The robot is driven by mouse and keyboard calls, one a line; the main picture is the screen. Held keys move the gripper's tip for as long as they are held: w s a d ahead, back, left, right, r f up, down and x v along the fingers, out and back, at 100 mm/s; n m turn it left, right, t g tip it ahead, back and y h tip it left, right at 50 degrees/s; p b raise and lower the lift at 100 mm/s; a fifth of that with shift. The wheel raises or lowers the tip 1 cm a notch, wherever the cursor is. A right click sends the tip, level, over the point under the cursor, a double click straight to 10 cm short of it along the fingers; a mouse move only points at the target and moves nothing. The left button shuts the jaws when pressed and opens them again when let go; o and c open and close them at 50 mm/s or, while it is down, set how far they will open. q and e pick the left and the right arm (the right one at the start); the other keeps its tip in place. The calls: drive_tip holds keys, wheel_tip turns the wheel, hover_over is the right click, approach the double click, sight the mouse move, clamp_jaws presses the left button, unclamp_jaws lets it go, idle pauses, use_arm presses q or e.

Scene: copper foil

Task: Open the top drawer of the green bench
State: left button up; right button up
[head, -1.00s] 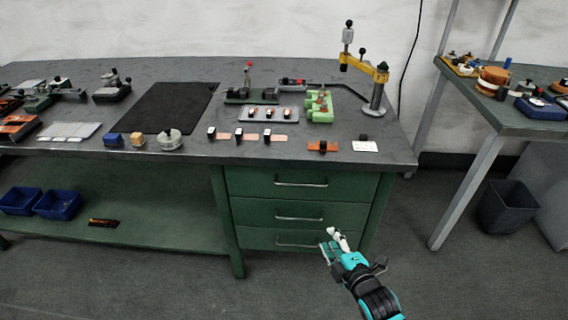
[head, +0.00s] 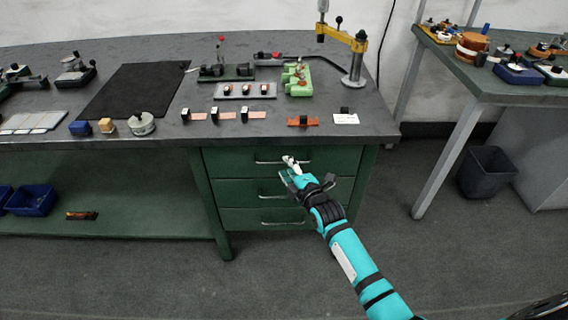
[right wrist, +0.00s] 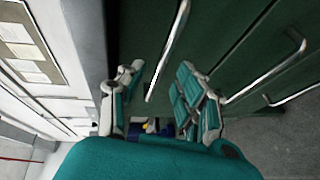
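The green bench (head: 204,190) has three stacked drawers below its dark top, and all look closed. The top drawer (head: 228,158) has a silver bar handle (head: 262,162), partly hidden by my right gripper in the head view. My right gripper (head: 290,168) is in front of the top drawer. In the right wrist view its fingers (right wrist: 160,92) are spread apart, with the top drawer's handle (right wrist: 172,45) showing in the gap between them. Whether a finger touches the handle I cannot tell. My left gripper is in neither view now.
The middle drawer handle (head: 270,195) and bottom drawer handle (head: 280,223) lie below. Small parts and an orange piece (head: 303,121) sit on the bench top near its front edge. A second table (head: 470,75) and a dark bin (head: 487,172) stand right. Floor in front is clear.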

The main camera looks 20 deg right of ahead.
drive_tip(key=shift+x, duration=1.8)
clamp_jaws()
